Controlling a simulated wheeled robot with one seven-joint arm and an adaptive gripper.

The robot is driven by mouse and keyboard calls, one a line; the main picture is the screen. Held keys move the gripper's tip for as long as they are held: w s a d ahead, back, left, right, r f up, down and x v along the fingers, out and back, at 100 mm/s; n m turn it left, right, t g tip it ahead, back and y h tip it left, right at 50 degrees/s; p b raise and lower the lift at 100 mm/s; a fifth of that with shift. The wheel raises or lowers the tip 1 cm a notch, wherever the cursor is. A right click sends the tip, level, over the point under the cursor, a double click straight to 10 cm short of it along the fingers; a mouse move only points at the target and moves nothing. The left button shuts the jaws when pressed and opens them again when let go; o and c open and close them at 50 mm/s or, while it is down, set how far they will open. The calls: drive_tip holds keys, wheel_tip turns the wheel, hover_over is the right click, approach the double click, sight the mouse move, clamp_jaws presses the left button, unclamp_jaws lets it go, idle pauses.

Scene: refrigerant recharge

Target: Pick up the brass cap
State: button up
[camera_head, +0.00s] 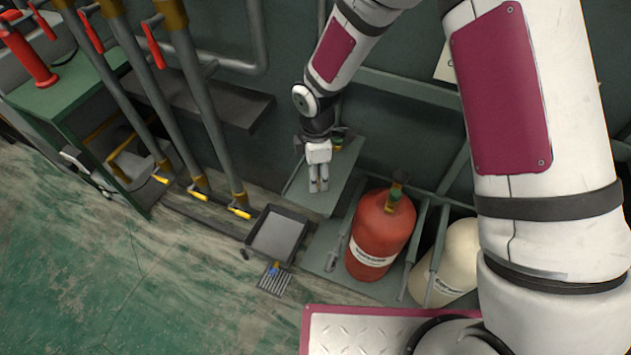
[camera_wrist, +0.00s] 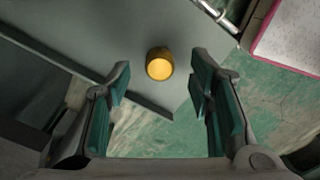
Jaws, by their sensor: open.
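The brass cap (camera_wrist: 159,64) shows in the wrist view as a small round golden piece on a grey-green shelf (camera_wrist: 100,35). It lies a little beyond and between the fingertips of my gripper (camera_wrist: 160,85), which is open and empty. The fingers are apart from the cap. In the head view my gripper (camera_head: 319,184) points down over the small green shelf (camera_head: 300,200) on the wall. The cap cannot be made out in the head view.
A red cylinder (camera_head: 380,238) and a cream cylinder (camera_head: 450,262) stand right of the shelf. A grey tray (camera_head: 276,236) sits to the lower left, with a floor grate (camera_head: 274,281) below it. Vertical pipes (camera_head: 200,90) with red handles stand at left. Green floor (camera_head: 80,260) is open at lower left.

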wheel_tip(320, 180, down, 2)
drive_tip(key=shift+f, duration=0.2)
clamp_jaws()
drive_tip(key=shift+r, duration=0.2)
